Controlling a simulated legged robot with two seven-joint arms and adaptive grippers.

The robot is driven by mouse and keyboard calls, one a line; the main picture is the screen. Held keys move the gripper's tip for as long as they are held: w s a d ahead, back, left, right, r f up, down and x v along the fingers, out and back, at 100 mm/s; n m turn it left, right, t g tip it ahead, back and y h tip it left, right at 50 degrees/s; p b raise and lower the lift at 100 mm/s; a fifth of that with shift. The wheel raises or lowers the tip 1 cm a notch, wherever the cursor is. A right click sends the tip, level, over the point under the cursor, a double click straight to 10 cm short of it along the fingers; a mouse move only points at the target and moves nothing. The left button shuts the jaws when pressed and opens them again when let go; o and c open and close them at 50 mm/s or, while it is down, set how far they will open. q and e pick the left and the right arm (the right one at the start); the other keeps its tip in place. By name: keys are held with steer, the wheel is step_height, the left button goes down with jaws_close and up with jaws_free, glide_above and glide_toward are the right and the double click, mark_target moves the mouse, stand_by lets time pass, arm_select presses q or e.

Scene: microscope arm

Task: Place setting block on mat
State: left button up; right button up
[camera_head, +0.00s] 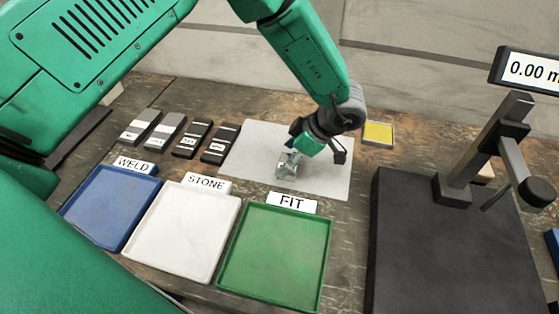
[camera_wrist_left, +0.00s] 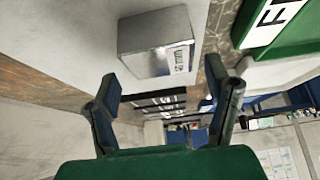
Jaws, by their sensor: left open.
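A pale rectangular mat (camera_head: 325,183) lies on the wooden bench behind the trays. A small grey block (camera_head: 287,167) sits on the mat, partly hidden by my left gripper. In the left wrist view the block (camera_wrist_left: 158,38) is a grey box with a printed label, resting on the pale mat surface. My left gripper (camera_head: 316,153) is over the mat just beside the block. Its fingers (camera_wrist_left: 172,90) are spread, with the block beyond the tips and nothing held between them. My right gripper is not in view.
Blue WELD (camera_head: 83,229), white STONE (camera_head: 160,252) and green FIT (camera_head: 250,268) trays stand in front. Several labelled dark and grey blocks (camera_head: 192,140) lie left of the mat. A yellow pad (camera_head: 378,133) lies behind right. A gauge stand (camera_head: 450,270) fills the right.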

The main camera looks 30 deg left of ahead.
arm_select(q)
steer(key=v, duration=0.9)
